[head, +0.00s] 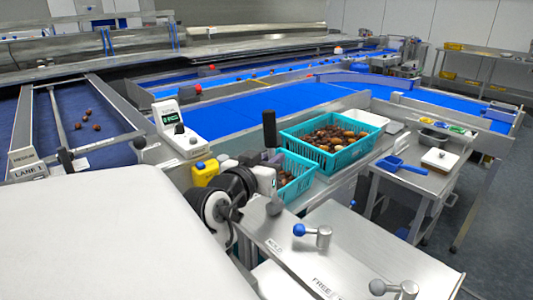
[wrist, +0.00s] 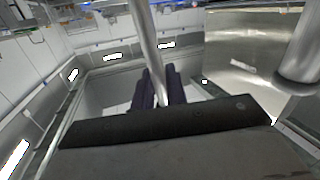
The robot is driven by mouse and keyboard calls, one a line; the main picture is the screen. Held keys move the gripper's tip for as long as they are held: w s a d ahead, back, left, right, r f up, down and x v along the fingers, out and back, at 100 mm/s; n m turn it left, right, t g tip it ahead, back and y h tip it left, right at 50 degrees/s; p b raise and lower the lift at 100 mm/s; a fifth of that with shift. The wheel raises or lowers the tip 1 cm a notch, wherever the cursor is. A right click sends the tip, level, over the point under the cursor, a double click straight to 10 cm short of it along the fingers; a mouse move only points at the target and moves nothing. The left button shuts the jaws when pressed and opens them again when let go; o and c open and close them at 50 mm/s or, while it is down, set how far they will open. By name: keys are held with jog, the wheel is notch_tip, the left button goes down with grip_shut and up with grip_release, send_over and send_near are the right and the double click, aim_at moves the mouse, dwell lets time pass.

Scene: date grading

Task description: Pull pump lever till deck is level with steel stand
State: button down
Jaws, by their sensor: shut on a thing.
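In the wrist view the two dark fingers of my gripper (wrist: 161,88) are shut around an upright steel tube, the pump lever (wrist: 145,30). The tube runs up out of the top of the picture; its lower end is hidden behind a dark edge. My gripper cannot be made out in the head view. A steel stand (head: 409,179) appears at the right of the head view, with a blue scoop (head: 402,163) and a white-topped box (head: 439,161) on it. I cannot make out the deck or compare its height with the stand.
Teal crates of dates (head: 330,158) stand mid-view. A near steel panel (head: 340,258) carries a blue-knobbed handle (head: 318,235) and a grey-knobbed one. Blue belts (head: 240,115) lie behind. Another steel tube (wrist: 300,45) is at right in the wrist view. Open floor (head: 490,220) lies at right.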

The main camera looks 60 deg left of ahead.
jog(key=shift+f, duration=0.3)
